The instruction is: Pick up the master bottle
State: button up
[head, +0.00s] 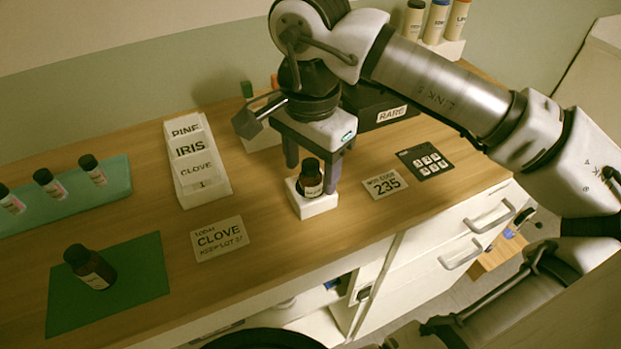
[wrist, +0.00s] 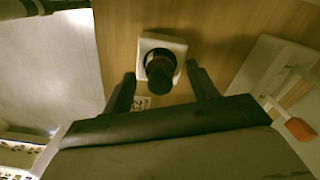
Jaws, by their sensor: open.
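A small dark bottle (head: 311,172) with a black cap and a pale label stands upright in a white square holder (head: 318,207) near the counter's front edge. The label is too small to read as "master". My gripper (head: 312,177) points down over it, open, one finger on each side. In the wrist view the bottle's cap (wrist: 159,79) shows between the two open fingertips (wrist: 161,72), with a gap on both sides. The white holder (wrist: 177,46) shows around it. Another dark bottle (head: 90,267) stands on a green mat (head: 135,293) at the front left.
Several small bottles (head: 46,182) stand in a teal rack (head: 120,174) at the left. A white card rack (head: 213,178), a CLOVE card (head: 219,240), a card reading 235 (head: 386,187) and a dark keypad (head: 425,162) lie nearby. A dark RARE box (head: 378,106) stands behind.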

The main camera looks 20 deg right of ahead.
jog(key=shift+f, duration=0.35)
jog(key=c, duration=1.1)
jog(key=shift+r, duration=0.1)
notch_tip(320, 180, up, 20)
jog(key=p, duration=1.2)
